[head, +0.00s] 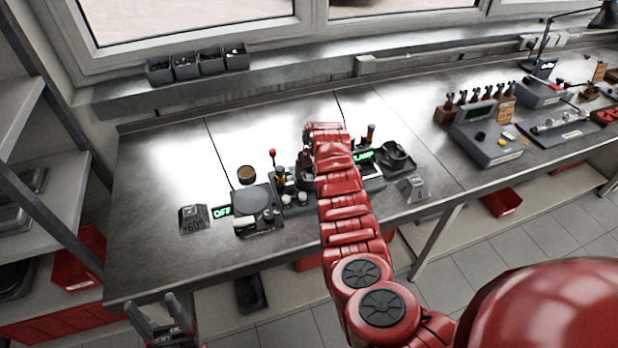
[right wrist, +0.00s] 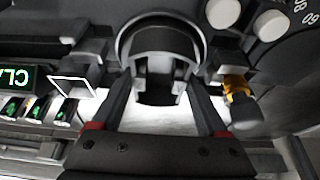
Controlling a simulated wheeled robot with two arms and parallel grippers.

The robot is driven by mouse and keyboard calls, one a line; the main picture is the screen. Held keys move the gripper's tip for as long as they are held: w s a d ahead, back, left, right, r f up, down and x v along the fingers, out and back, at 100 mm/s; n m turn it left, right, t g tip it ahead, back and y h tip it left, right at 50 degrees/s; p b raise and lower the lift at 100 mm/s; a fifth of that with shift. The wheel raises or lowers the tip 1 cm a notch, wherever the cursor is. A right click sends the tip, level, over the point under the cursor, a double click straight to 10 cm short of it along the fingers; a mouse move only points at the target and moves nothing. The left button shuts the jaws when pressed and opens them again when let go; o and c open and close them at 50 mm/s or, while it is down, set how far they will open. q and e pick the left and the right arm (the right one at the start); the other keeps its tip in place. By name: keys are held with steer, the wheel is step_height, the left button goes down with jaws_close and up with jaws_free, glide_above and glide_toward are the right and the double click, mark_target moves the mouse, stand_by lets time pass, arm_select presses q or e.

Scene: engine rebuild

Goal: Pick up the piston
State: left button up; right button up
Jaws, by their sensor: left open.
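In the right wrist view, a dark grey, rounded part with two downward lugs, which looks like the piston (right wrist: 160,62), sits in a dark round seat. The two fingers of my right gripper (right wrist: 160,92) reach to either side of it. I cannot tell whether they press on it or stand slightly apart. In the head view my red right arm covers this spot and hides the part and the right gripper. My left gripper (head: 158,312) is open and empty, low at the front left, off the table's front edge.
A hotplate (head: 252,200) with a green OFF display stands left of my right arm, with a small round tin (head: 247,173) behind it. A knob-topped lever (head: 273,160) stands close to the arm. A dark tray (head: 397,158) lies right. The table's left end is mostly clear.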

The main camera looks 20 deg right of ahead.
jaws_close()
